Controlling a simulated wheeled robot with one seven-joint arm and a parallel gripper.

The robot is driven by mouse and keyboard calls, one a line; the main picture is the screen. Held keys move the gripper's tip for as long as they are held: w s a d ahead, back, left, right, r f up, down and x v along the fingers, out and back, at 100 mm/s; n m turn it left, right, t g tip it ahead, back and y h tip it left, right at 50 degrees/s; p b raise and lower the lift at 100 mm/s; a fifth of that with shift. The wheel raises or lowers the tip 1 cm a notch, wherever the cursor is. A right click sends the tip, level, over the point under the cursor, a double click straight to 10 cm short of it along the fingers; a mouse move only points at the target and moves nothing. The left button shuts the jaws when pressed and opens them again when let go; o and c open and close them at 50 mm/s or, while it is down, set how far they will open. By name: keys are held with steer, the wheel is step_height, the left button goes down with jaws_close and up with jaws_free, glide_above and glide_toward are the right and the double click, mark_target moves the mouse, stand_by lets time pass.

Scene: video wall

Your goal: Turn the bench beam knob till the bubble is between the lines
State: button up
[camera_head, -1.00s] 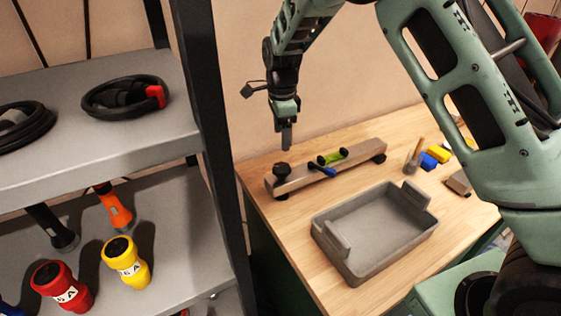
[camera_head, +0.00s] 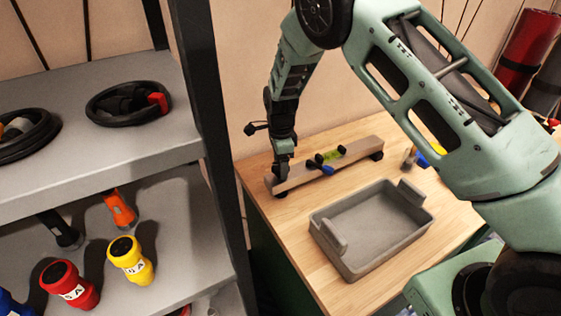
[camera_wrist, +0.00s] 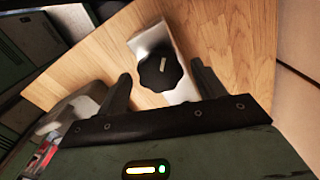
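The bench beam (camera_head: 350,152) is a grey-brown bar lying across the wooden bench in the head view. A yellow-green bubble level (camera_head: 333,156) sits on its middle, with a blue piece beside it. The bubble and its lines are too small to read. My gripper (camera_head: 282,172) points down at the beam's left end and hides the knob there. In the wrist view the black lobed knob (camera_wrist: 158,75) with a pale mark shows on the beam's end. My gripper (camera_wrist: 161,71) is open, one finger on either side of the knob, with gaps visible in the picture.
A grey open tray (camera_head: 372,262) stands on the bench in front of the beam. A black shelf post (camera_head: 222,170) stands close to the left of the bench. Shelves there hold flashlights and coiled cables. Small coloured items lie on the bench, partly behind my arm.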

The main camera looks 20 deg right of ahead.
steer(key=c, duration=0.8)
steer(key=shift+n, duration=0.4)
steer(key=n+b, duration=0.2)
steer(key=n, duration=0.2)
steer(key=shift+n, duration=0.3)
steer(key=n+b, duration=0.1)
steer(key=n, duration=0.5)
steer(key=shift+b, duration=0.3)
steer(key=shift+c, duration=0.2)
steer(key=n, duration=0.4)
steer(key=shift+b, duration=0.35)
steer(key=n, duration=0.3)
steer(key=shift+r+n, duration=0.1)
steer(key=shift+n, duration=0.2)
steer(key=n, duration=0.6)
steer(key=shift+w+b, duration=0.1)
steer(key=shift+b, duration=0.2)
steer(key=shift+n, duration=0.4)
